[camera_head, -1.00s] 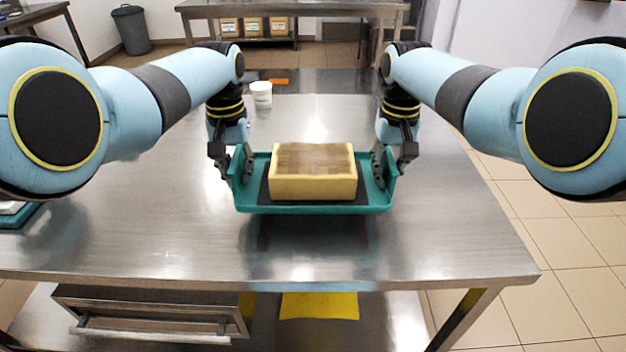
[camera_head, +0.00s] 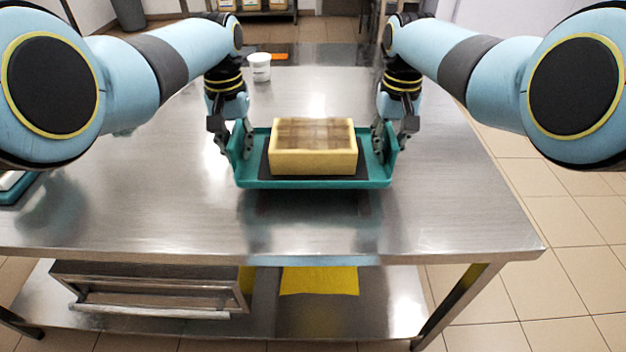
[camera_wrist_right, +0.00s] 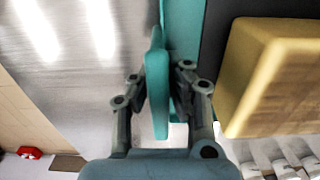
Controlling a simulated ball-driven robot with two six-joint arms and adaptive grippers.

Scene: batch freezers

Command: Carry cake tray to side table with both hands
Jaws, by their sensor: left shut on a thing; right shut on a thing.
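The teal cake tray (camera_head: 315,184) is level above the middle of the steel table, with its reflection below it. A gap under it is hard to judge. A yellow block-shaped cake with a brown top (camera_head: 313,161) sits on the tray's dark mat. My left gripper (camera_head: 243,143) is shut on the tray's left end wall. My right gripper (camera_head: 384,143) is shut on the right end wall. In the right wrist view the fingers of the right gripper (camera_wrist_right: 160,85) clasp the teal wall, with the cake beside it. I cannot tell which table is the side table.
The steel table (camera_head: 440,215) has bare metal around the tray. A white tub (camera_head: 260,68) and an orange item (camera_head: 280,56) stand behind it. Another teal-edged item (camera_head: 15,190) lies at the left edge. A drawer (camera_head: 150,290) hangs below. Tiled floor (camera_head: 570,240) is clear at right.

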